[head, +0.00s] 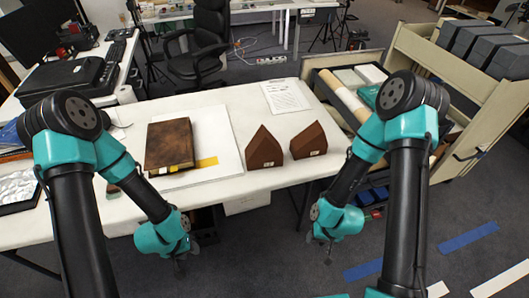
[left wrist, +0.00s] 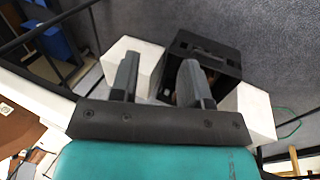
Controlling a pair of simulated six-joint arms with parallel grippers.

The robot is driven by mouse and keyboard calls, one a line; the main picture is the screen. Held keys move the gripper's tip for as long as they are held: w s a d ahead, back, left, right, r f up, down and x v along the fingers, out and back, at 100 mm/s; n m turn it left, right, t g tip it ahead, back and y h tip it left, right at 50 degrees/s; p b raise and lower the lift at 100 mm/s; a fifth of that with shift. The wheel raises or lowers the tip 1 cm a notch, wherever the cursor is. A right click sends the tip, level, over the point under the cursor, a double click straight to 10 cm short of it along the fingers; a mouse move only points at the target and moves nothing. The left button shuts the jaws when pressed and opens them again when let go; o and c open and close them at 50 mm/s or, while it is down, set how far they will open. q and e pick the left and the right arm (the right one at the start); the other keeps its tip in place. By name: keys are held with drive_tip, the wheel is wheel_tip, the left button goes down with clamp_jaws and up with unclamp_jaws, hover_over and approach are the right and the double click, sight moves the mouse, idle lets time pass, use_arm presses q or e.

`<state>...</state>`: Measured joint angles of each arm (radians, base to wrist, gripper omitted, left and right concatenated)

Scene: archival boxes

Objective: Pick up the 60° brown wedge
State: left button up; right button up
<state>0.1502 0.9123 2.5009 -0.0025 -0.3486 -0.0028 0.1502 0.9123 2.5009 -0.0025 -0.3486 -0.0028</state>
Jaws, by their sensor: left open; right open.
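Two brown wedges stand apart on the white table (head: 225,105): a left wedge (head: 264,149) and a right wedge (head: 308,141). Each has a pointed top and a small pale label too small to read, so I cannot tell which is the 60° one. My left gripper (head: 179,264) hangs low in front of the table edge, left of and nearer than the wedges. In the left wrist view its two fingers (left wrist: 158,80) are apart with nothing held. My right gripper (head: 328,256) hangs in front of the table, below the right wedge, open and empty.
A brown book (head: 169,142) lies on a white board left of the wedges. A paper sheet (head: 285,96) lies behind them. A cart (head: 465,75) with grey boxes stands at right. The left wrist view shows a black bin (left wrist: 215,55) on the floor beside white boxes.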

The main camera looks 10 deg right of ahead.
use_arm(q)
drive_tip(key=o, duration=1.1)
